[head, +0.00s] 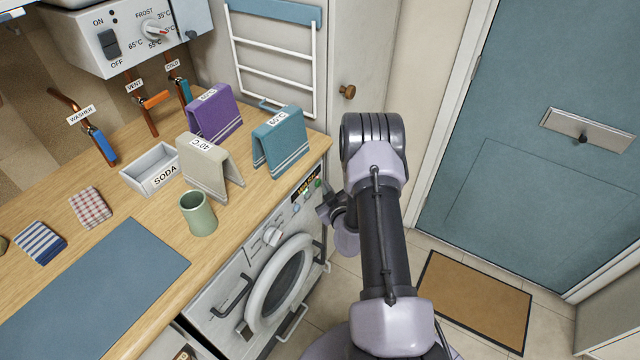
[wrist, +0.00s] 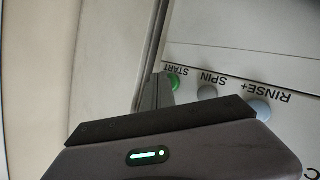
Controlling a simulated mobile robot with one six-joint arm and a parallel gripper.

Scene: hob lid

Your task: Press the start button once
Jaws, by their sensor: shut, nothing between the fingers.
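The green start button (wrist: 173,83), labelled START, is on the white washing machine panel in the wrist view. My gripper (wrist: 156,92) is shut and empty. Its fingertips are right at the button's left side and overlap its edge in the picture; I cannot tell whether they touch it. In the head view, the washing machine (head: 227,292) stands under the wooden worktop, with the green button (head: 317,183) small at the right end of its panel. My gripper (head: 324,211) is just in front of that end, partly hidden by my arm.
A grey SPIN button (wrist: 207,92) and a pale blue RINSE+ button (wrist: 259,109) sit beside the start button. The worktop (head: 255,205) above carries a green mug (head: 197,215) and folded towels near its edge. A doormat (head: 475,300) lies on the floor at right.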

